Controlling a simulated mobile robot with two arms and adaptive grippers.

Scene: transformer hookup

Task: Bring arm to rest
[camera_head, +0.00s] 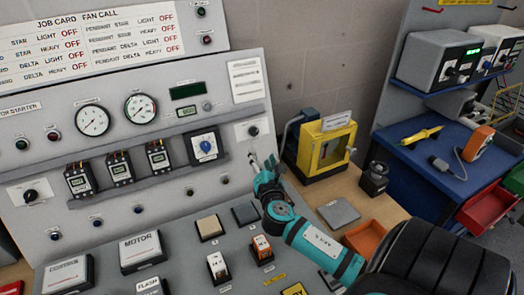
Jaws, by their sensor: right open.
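My right arm comes in from the lower right, with a teal section and a large black part close to the camera. My right gripper (263,162) is at the arm's far end, in front of the right part of the grey control panel (222,145). Its fingers are small in the view and stand apart, with nothing visible between them. They lie just below a white plate with a black knob (253,131); whether they touch the panel I cannot tell. My left gripper is not in view.
A yellow box (325,148) stands right of the gripper, with a small black device (374,178) beside it. An orange tray (364,238) and a grey pad (338,213) lie near the arm. Labelled blocks (140,251) sit on the lower desk. A blue bench (420,160) stands at right.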

